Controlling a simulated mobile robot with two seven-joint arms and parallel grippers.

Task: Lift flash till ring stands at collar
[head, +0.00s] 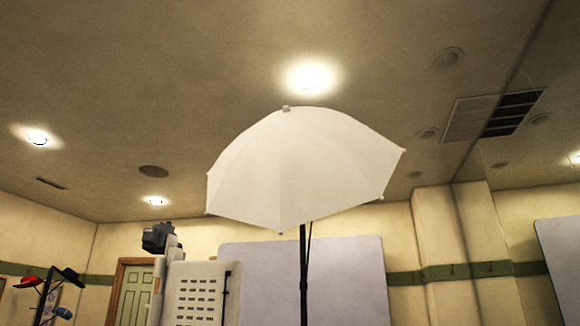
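A white umbrella (300,170) is open at the top of a thin dark stand (303,275) in the middle of the head view. Its dome leans, and the stand's lower part is out of frame. A thicker section shows low on the stand, but I cannot tell if it is the collar. A dark boxy device (157,238) sits at the left, above a pale cabinet (195,290); I cannot tell whether it is the flash. I cannot make out any ring. Neither of my grippers is in view.
A pale grey panel (345,280) stands behind the stand, and another panel (560,262) is at the right edge. A rack with hats (50,290) stands at the lower left, near a green door (133,293). The ceiling has lit lamps and a vent (497,114).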

